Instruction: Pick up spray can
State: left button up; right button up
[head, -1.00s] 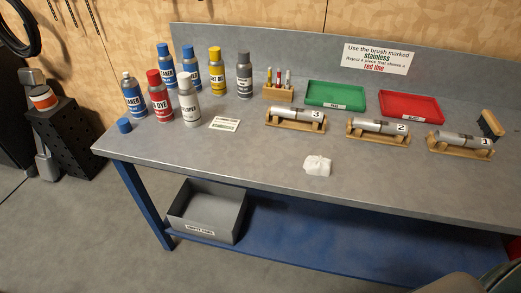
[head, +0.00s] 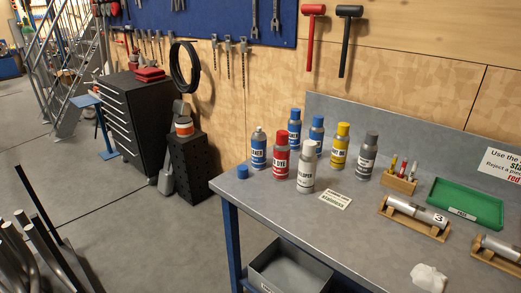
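Several spray cans stand upright in a group at the left end of the grey workbench (head: 385,230) in the head view. In front are a blue cleaner can (head: 259,150) with its cap off, a red dye can (head: 280,160) and a white-grey developer can (head: 307,168). Behind them are two blue-capped cans, one (head: 295,130) by the red can and one (head: 317,135) further right. A yellow can (head: 340,148) and a grey-capped can (head: 367,157) stand to the right. A loose blue cap (head: 242,171) lies near the bench's left edge. Neither gripper is in view.
A card (head: 336,199) lies before the cans. A marker block (head: 399,181), green tray (head: 465,204), cylinder in a wooden cradle (head: 415,214) and crumpled white cloth (head: 428,278) are to the right. A grey bin (head: 290,270) sits below. The floor left of the bench is open.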

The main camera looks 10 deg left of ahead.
aim_at(258, 139)
jog(key=j, duration=0.4)
jog(key=i+j, duration=0.15)
jog(key=j, duration=0.2)
jog(key=j+z, duration=1)
jog(key=j, duration=0.15)
jog(key=z, duration=0.4)
